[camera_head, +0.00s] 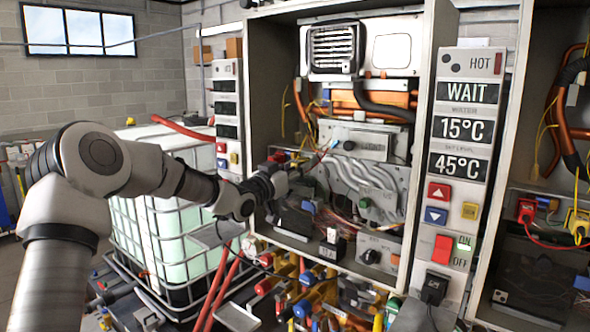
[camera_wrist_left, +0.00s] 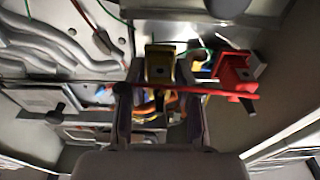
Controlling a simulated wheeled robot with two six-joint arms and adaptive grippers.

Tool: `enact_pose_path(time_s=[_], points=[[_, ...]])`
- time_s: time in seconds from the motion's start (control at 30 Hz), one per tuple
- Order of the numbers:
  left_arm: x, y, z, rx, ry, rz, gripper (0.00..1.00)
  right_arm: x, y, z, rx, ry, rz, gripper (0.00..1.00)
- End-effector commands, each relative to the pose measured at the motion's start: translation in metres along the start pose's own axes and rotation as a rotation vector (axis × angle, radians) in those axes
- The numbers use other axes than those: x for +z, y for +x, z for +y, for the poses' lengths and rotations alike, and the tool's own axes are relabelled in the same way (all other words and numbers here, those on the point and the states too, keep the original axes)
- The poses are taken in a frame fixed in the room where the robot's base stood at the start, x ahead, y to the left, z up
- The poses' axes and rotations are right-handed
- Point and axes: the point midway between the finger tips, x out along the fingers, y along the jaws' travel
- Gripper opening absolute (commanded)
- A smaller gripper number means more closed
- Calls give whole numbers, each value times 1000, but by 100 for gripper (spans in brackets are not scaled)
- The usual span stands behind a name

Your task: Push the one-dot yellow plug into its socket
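A yellow block (camera_wrist_left: 160,64) with one dark dot on its face, which looks like the one-dot plug, shows in the left wrist view. My left gripper (camera_wrist_left: 157,98) is open, one finger on each side below the block, with gaps between. I cannot tell whether the fingertips reach around the block. In the head view the left gripper (camera_head: 281,174) is inside the open heater cabinet at its left side, and the yellow plug cannot be made out there. The socket cannot be told apart surely. My right gripper is not in view.
A red plug (camera_wrist_left: 232,70) sits close right of the yellow block, and a red cable (camera_wrist_left: 215,92) crosses near the fingers. Grey curved pipes (camera_wrist_left: 45,45) lie left. The cabinet's right wall (camera_head: 418,150) and a control panel (camera_head: 463,150) stand right of the arm.

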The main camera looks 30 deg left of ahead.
Motion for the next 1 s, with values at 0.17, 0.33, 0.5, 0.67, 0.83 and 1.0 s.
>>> enact_pose_path(time_s=[0.17, 0.33, 0.5, 0.67, 0.83, 1.0], points=[[0, 0, 0, 0, 0, 0, 51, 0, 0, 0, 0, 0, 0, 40], [0, -2, 0, -1, -1, 0, 51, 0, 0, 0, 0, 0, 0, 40], [0, -20, -2, -2, -6, 0, 51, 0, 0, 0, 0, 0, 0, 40], [-1, -57, -1, -1, -9, 2, 51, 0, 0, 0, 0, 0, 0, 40], [0, -95, 0, 1, -10, 4, 51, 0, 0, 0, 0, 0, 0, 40], [0, -117, 0, -1, -5, 2, 51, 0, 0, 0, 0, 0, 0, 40]])
